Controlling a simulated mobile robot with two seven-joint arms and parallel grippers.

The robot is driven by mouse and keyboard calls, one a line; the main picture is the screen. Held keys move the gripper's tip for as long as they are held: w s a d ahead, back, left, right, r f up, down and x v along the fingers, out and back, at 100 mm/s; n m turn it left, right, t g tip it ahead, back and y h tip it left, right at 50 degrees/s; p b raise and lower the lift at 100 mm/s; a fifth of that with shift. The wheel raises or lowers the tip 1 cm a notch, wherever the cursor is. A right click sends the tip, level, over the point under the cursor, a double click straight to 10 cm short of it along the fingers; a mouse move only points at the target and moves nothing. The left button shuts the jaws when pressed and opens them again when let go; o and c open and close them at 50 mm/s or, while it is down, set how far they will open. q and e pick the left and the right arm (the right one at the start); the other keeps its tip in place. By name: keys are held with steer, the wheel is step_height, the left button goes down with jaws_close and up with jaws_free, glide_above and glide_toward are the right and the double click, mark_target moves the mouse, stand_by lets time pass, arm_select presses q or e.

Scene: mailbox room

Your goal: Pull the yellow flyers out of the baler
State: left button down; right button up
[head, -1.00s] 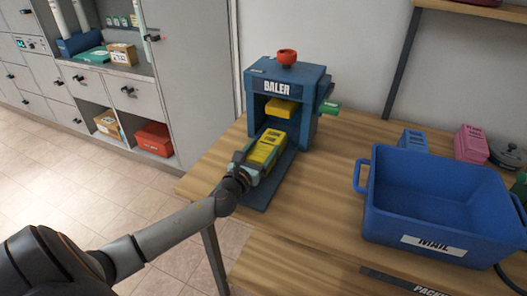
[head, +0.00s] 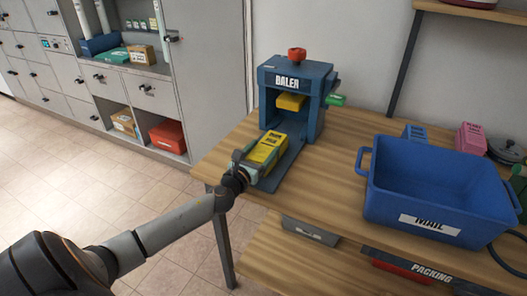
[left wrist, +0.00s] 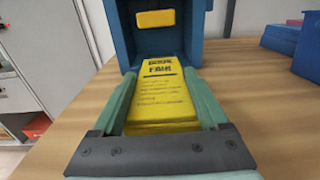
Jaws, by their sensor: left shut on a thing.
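The blue baler (head: 291,88) stands upright on the wooden table, with a red knob on top and a yellow block (head: 291,102) under its top. The yellow flyers (head: 267,150) lie as a bundle on the baler's low front tray, in front of the opening. My left gripper (head: 249,167) is shut on the near part of the bundle. In the left wrist view the fingers lie along both sides of the flyers (left wrist: 163,92), which read "BOOK FAIR". My right gripper is not in view.
A blue mail bin (head: 435,190) stands on the table (head: 330,183) to the right. Behind it are a blue block (head: 414,133) and a pink block (head: 470,138). A green handle (head: 335,100) sticks out of the baler's right side. The table between baler and bin is clear.

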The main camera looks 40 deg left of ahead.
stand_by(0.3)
arm_select(q)
jaws_free()
steer(key=shift+s, duration=0.1)
steer(key=s, duration=0.3)
steer(key=s+d, duration=0.1)
steer(key=s, duration=0.6)
steer(key=shift+s+d, duration=0.55)
steer(key=shift+s, duration=0.55)
